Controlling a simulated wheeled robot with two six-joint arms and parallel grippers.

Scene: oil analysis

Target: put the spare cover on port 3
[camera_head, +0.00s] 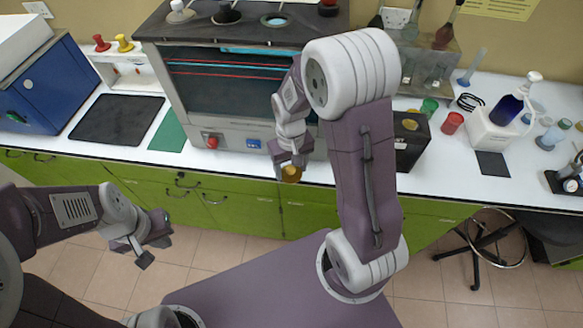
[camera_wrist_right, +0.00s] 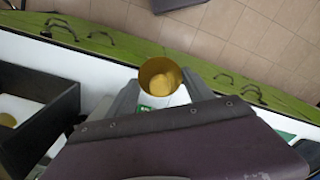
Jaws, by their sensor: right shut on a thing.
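A small gold, cup-like cover (camera_head: 291,174) is held between the fingertips of my right gripper (camera_head: 290,163), in front of the bath machine by the bench's front edge. In the right wrist view the cover (camera_wrist_right: 160,77) sits between the two fingers, its hollow side facing the camera. The machine's top (camera_head: 250,32) has a row of ports. One port (camera_head: 276,20) shows a pale blue, open-looking inside; its neighbours carry white and dark stoppers. No port numbers are legible. My left gripper (camera_head: 150,247) is open and empty in front of the green cabinets.
A black open box (camera_head: 411,150) with a yellowish piece (camera_head: 410,124) inside stands right of the machine. Red (camera_head: 452,123) and green (camera_head: 429,107) cups are beyond it. A blue device (camera_head: 50,85) and dark mat (camera_head: 117,119) are at left. My right arm hides part of the machine.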

